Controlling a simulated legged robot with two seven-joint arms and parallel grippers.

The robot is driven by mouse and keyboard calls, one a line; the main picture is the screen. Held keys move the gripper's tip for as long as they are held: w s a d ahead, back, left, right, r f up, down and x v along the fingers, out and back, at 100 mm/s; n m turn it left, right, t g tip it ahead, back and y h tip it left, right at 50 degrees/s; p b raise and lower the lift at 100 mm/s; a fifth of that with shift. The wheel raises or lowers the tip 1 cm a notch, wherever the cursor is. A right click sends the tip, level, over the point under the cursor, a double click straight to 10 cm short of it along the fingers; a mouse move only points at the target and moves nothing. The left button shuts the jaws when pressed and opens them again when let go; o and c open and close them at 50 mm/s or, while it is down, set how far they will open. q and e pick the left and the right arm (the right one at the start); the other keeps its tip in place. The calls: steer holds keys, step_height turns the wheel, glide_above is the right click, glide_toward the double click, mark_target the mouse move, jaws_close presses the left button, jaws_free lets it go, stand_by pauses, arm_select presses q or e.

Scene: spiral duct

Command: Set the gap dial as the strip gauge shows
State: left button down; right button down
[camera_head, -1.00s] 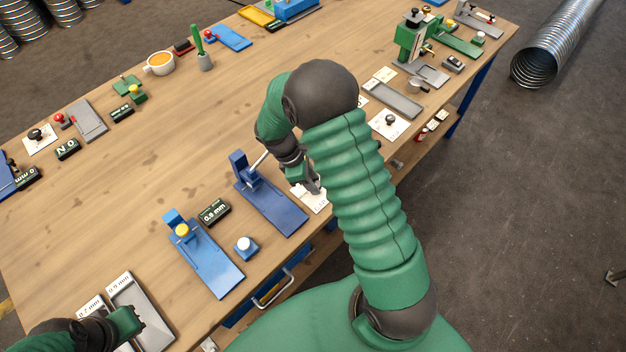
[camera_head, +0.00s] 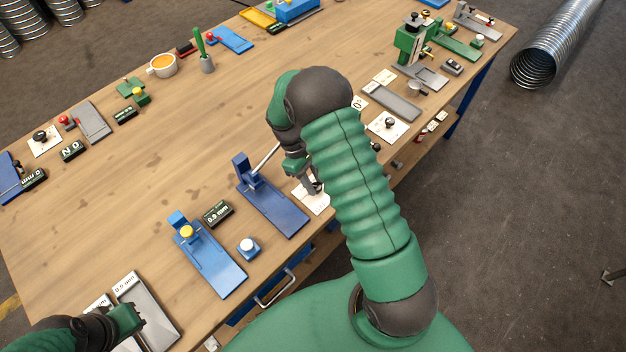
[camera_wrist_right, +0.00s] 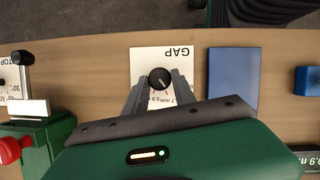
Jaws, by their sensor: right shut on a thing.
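The gap dial, a black round knob (camera_wrist_right: 160,78) on a white card marked GAP (camera_wrist_right: 146,58), shows in the right wrist view. My right gripper (camera_head: 315,190) is shut on the knob, one finger on each side. In the head view the gripper and arm hide the knob, and part of the white card (camera_head: 311,203) shows. A small dark display (camera_head: 218,214) reads about 0.9 mm, beside a blue device with a yellow button (camera_head: 187,231). I cannot tell for sure which device is the strip gauge. My left gripper (camera_head: 133,318) hangs over grey trays at lower left; its jaws are unclear.
A blue lever device (camera_head: 275,210) stands just left of the dial card. A blue block with a white button (camera_head: 248,246) sits near the front edge. Grey trays (camera_head: 165,325) with mm labels are at lower left. The table's middle is clear.

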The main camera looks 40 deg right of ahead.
steer(key=m, duration=0.2)
steer(key=m+y, duration=0.1)
steer(key=m, duration=0.1)
steer(key=m+y+p, duration=0.1)
steer(key=m, duration=0.1)
steer(key=shift+d, duration=0.3)
steer(key=m+y, duration=0.1)
steer(key=m, duration=0.2)
steer(key=m+t+y, duration=0.1)
steer(key=m, duration=0.3)
steer(key=shift+s+d+y+p, duration=0.15)
steer(key=shift+d+y+p, duration=0.05)
steer(key=shift+y+p, duration=0.1)
steer(key=c, duration=1.1)
jaws_free()
steer(key=shift+o, duration=0.2)
steer(key=b+v, duration=0.2)
steer(key=v, duration=1.4)
steer(key=shift+s+d+r, duration=0.15)
steer(key=shift+d+r, duration=0.1)
steer(key=shift+r, duration=0.1)
